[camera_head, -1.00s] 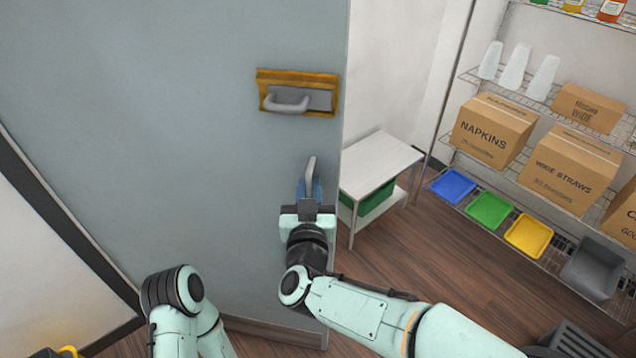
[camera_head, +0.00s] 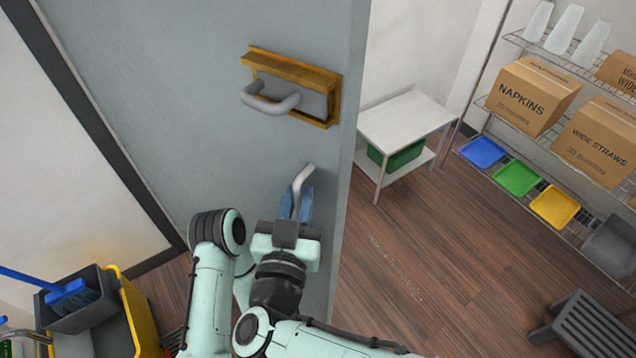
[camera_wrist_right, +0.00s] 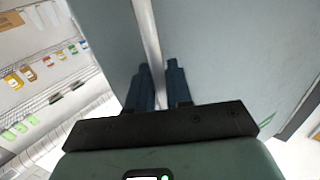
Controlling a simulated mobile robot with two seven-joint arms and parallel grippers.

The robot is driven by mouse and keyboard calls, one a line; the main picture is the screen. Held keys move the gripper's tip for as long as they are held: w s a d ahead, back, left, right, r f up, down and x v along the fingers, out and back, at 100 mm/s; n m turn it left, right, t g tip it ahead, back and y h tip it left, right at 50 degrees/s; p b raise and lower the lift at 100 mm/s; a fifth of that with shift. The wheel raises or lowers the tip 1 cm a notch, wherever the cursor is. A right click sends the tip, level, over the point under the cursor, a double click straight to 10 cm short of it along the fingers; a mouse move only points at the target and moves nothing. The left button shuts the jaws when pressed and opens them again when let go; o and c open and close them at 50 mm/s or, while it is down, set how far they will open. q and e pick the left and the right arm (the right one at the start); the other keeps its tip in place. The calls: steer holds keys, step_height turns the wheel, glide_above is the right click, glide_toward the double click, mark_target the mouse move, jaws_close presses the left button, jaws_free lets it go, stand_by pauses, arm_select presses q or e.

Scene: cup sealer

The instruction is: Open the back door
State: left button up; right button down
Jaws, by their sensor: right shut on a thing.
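The back door (camera_head: 170,90) is a grey-blue panel standing ajar, with the storeroom showing past its right edge. It carries a grey pull handle on a brass-coloured plate (camera_head: 318,103) and a lower grey handle (camera_head: 302,178). My right gripper (camera_head: 297,205) is shut on the lower handle. In the right wrist view its blue fingers (camera_wrist_right: 158,88) lie on both sides of the grey bar (camera_wrist_right: 147,35). My left arm stands in front of the door at lower middle; its gripper cannot be made out.
Beyond the door's edge stand a white table (camera_head: 405,118) with a green bin under it and a wire shelf with boxes and coloured trays. A dark grey slatted thing (camera_head: 585,325) is at lower right. A yellow mop bucket (camera_head: 130,315) is at lower left. Wooden floor between is clear.

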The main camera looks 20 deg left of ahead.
steer(key=shift+s+a, duration=0.2)
steer(key=shift+s, duration=0.45)
steer(key=shift+s+a, duration=0.2)
steer(key=shift+s, duration=0.4)
steer(key=c, duration=1.2)
jaws_free()
steer(key=shift+c, duration=0.2)
steer(key=b+v, duration=0.1)
steer(key=v, duration=0.6)
steer(key=shift+s, duration=0.25)
